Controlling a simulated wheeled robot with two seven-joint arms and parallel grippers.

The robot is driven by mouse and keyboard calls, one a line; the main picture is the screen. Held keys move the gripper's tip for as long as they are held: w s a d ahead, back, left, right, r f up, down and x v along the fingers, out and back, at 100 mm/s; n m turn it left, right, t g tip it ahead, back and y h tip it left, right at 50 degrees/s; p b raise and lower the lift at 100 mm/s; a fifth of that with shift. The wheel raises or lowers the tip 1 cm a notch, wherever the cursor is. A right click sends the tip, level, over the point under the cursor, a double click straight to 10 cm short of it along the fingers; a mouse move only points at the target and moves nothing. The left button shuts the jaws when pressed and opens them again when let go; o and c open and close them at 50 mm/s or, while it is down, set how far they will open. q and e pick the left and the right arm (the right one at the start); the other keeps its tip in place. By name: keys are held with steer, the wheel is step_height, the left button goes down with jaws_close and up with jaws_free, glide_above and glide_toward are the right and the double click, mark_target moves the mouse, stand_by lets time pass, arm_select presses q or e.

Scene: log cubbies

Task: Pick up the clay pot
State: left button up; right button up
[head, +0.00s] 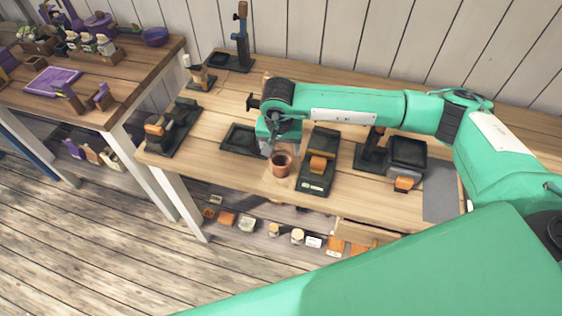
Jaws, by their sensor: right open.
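The clay pot (281,165) is a small reddish-brown pot standing upright on the light wooden table near its front edge. My right gripper (269,147) is just above and slightly left of the pot, pointing down. It is open and looks empty. Its fingertips are small and partly hidden by the wrist, so I cannot tell whether they touch the pot. My left gripper is out of the view.
A dark tray (239,140) lies left of the pot. A black stand with an orange block (318,164) is close on its right. More black devices stand farther right and left. A second table (120,95) with purple items is at the left.

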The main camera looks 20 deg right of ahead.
mark_target(281, 158)
steer(key=f, duration=0.3)
steer(key=f+p, duration=0.1)
steer(key=shift+w+f, duration=0.25)
steer(key=shift+f, duration=0.05)
steer(key=shift+d+f+p, duration=0.1)
steer(key=shift+f+p, duration=0.35)
steer(key=shift+p, duration=0.1)
step_height(281, 158, down, 3)
steer(key=shift+w+d+f+p, duration=0.1)
steer(key=shift+w+d+p, duration=0.05)
steer(key=shift+p, duration=0.85)
steer(key=shift+w+f, duration=0.1)
steer(key=shift+f, duration=0.55)
steer(key=shift+c, duration=0.4)
steer(key=c, duration=0.7)
